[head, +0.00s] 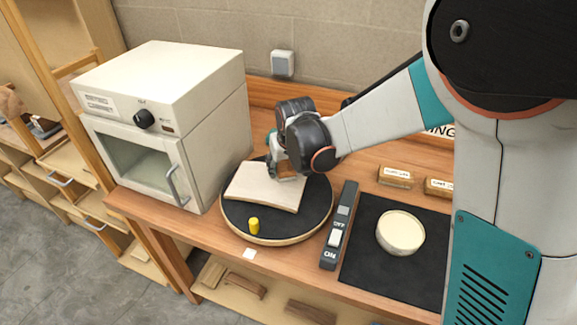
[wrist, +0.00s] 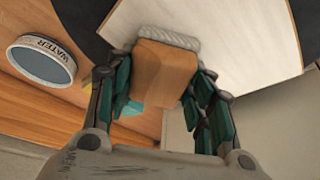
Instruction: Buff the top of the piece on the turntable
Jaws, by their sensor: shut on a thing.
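The piece is a pale, gently bent wooden panel (head: 258,190). It lies on the black-topped round turntable (head: 290,229); its pale face also shows in the wrist view (wrist: 245,30). My gripper (head: 286,172) is over the piece's back right part. In the wrist view my gripper (wrist: 163,85) is shut on a tan buffing block (wrist: 165,70) with a white fleecy edge (wrist: 168,37). The fleece lies against or just above the panel; I cannot tell which. A yellow peg (head: 254,226) stands at the turntable's front edge.
A cream oven (head: 165,110) stands close left of the turntable. A switch bar (head: 338,225) and a dark mat (head: 375,270) with a round cream thing (head: 400,232) are to the right. Labelled blocks (head: 395,176) lie behind. A water bowl (wrist: 42,62) shows in the wrist view.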

